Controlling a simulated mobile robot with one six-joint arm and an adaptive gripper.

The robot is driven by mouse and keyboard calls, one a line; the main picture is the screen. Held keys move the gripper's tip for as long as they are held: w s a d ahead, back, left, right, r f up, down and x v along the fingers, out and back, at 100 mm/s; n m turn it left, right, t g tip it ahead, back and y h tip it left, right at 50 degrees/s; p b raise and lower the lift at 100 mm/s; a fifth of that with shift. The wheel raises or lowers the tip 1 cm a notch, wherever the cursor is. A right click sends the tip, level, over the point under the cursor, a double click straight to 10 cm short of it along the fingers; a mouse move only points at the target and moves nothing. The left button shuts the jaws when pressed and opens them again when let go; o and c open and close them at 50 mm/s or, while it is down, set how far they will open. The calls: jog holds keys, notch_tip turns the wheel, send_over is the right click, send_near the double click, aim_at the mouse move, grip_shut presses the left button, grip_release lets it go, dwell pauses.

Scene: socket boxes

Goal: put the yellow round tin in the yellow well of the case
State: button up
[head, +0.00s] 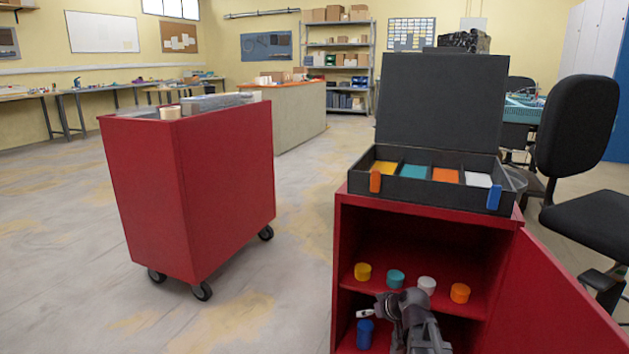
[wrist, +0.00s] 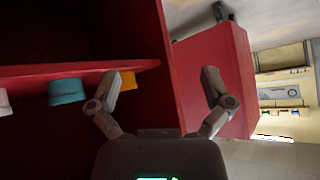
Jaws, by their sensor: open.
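The yellow round tin (head: 362,272) stands upright on the upper shelf of the red cabinet, left of the other tins. In the wrist view, which looks upside down, the yellow tin (wrist: 128,80) shows partly behind one fingertip. My gripper (head: 374,306) is low in front of the cabinet, below and apart from that tin. Its two fingers (wrist: 162,82) are spread with nothing between them. The black case (head: 448,190) lies open on the cabinet top, lid raised. Its yellow well (head: 384,167) is the leftmost compartment and looks empty.
Teal (head: 396,279), white (head: 427,284) and orange (head: 460,293) tins stand right of the yellow one. A blue object (head: 365,334) is lower in the cabinet. The cabinet's red door (head: 550,300) is open rightward. A red cart (head: 225,190) stands left, with clear floor between.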

jog(key=w+d+r+t, duration=0.4)
jog(key=w+d+r, duration=0.1)
jog(key=w, duration=0.3)
jog(key=shift+w+d+r+t, duration=0.15)
jog(key=shift+w+r+t, duration=0.05)
jog(key=shift+r+t, duration=0.2)
jog(key=shift+s, duration=0.1)
